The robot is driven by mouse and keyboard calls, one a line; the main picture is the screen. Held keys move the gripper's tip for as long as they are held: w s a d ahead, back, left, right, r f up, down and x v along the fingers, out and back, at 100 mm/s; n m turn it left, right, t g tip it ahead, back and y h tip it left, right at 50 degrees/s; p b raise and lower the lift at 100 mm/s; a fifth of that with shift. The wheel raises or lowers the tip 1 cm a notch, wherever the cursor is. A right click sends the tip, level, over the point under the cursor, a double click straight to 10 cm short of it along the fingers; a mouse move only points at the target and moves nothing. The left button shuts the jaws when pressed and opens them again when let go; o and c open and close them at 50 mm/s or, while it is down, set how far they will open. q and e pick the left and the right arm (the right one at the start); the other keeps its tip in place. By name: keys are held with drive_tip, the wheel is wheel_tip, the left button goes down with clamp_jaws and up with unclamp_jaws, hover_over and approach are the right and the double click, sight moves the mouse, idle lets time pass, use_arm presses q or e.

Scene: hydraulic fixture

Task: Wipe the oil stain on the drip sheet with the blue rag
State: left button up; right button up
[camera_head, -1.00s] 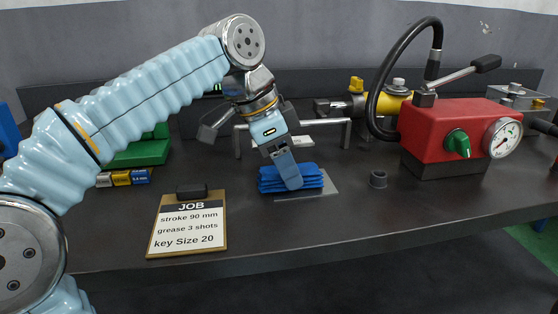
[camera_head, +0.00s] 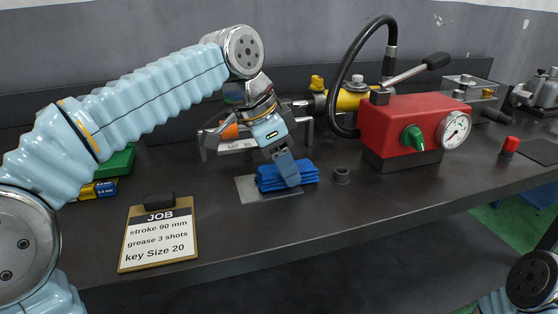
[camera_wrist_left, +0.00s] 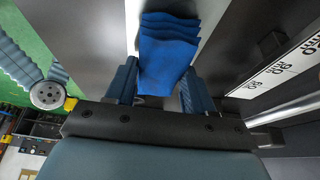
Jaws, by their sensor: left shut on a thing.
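My left gripper (camera_head: 289,174) points down and is shut on the folded blue rag (camera_head: 268,178). The rag lies on the thin grey drip sheet (camera_head: 246,188) on the dark bench, over its right part. Bare sheet shows to the left of the rag and along its front edge. No oil stain can be made out; the rag hides part of the sheet. In the left wrist view the rag (camera_wrist_left: 168,58) sits between the two fingers. My right gripper is out of view; only part of that arm shows at the lower right.
A job clipboard (camera_head: 158,238) lies at the front left. A small dark ring (camera_head: 342,175) stands just right of the rag. Further right is a red pump (camera_head: 400,125) with a gauge and black hose. A metal stand with a label plate (camera_head: 236,146) is behind the rag.

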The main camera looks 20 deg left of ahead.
use_arm(q)
wheel_tip(320, 180, up, 2)
drive_tip(key=shift+r+p, duration=0.15)
drive_tip(key=shift+p, duration=1.1)
drive_tip(key=shift+r, duration=1.8)
drive_tip(key=shift+r, duration=1.55)
drive_tip(key=o, duration=0.5)
drive_tip(key=c, duration=0.4)
drive_tip(key=shift+f, duration=0.1)
